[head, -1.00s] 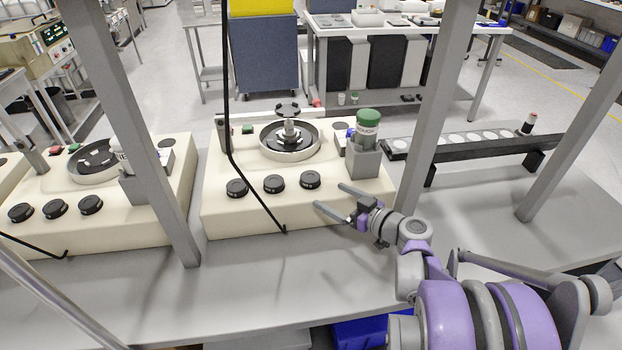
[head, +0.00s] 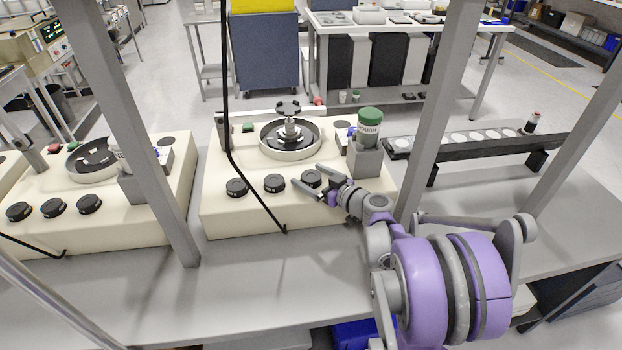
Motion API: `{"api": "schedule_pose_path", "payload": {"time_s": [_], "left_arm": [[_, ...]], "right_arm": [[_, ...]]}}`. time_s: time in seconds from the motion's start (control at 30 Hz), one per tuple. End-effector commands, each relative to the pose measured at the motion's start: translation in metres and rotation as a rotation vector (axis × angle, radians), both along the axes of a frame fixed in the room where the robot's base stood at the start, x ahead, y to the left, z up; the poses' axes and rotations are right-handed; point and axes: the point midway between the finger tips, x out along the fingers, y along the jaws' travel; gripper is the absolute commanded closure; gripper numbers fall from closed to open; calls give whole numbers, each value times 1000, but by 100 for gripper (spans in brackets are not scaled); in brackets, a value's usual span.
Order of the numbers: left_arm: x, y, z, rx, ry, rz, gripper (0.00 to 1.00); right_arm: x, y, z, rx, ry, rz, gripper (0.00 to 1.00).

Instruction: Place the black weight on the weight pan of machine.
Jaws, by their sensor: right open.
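The middle cream machine (head: 220,205) has a round pan (head: 264,148) with a pale rim and dark inside. A metal post (head: 291,131) stands in the pan, and a black lobed piece (head: 288,107) tops it. I cannot tell for sure whether this piece is the black weight. My right gripper (head: 308,177) is open and empty. Its fingers are in front of the pan, and overlap the right-hand black knob (head: 311,177) in the picture; I cannot tell if they touch it. My left gripper is out of view.
A green-capped bottle (head: 369,127) stands in a grey holder (head: 364,160) at the machine's right. Grey posts (head: 440,100) and a black cable (head: 262,195) cross the space in front. A dark rack (head: 470,149) with white discs lies right. A similar machine (head: 120,200) stands left.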

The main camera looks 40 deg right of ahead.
Motion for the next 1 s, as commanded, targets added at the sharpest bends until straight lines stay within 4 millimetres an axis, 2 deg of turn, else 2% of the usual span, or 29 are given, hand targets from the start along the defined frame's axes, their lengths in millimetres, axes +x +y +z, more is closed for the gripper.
{"api": "schedule_pose_path", "payload": {"time_s": [0.2, 0.23, 0.77, 1.0], "left_arm": [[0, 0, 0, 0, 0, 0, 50], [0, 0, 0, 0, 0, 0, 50], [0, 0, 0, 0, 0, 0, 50], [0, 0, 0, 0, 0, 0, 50]], "right_arm": [[3, 0, 0, 0, 0, -2, 0], [3, 0, 0, 0, 0, -1, 4], [2, 0, 0, 0, 0, -1, 99], [2, 0, 0, 1, -1, -1, 100]]}}
